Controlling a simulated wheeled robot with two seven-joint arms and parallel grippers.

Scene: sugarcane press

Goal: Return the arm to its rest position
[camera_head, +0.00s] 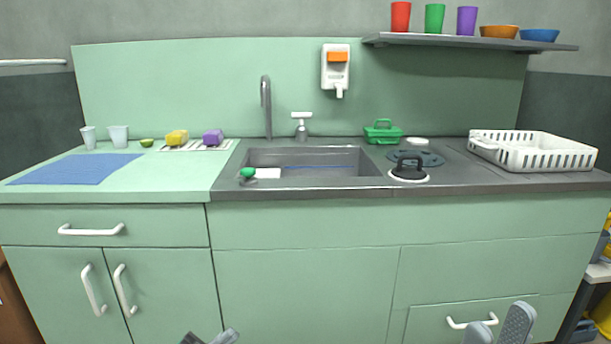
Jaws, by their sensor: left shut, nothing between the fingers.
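My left gripper (213,338) is at the bottom edge of the head view, in front of the lower cabinet doors. Only its tip shows; it is shut and holds nothing. My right gripper (499,325) is at the bottom right, in front of a drawer with a white handle (472,321). Its two grey fingers stand apart with nothing seen between them. Both grippers are low, below the counter top and apart from its objects. The rest of both arms is out of view.
The counter holds a sink (315,162), a blue mat (78,169), two cups (118,136), yellow and purple sponges (177,137), a green caddy (383,132), a black-handled lid (409,171) and a white dish rack (535,152). Cabinet handles (92,229) stick out in front.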

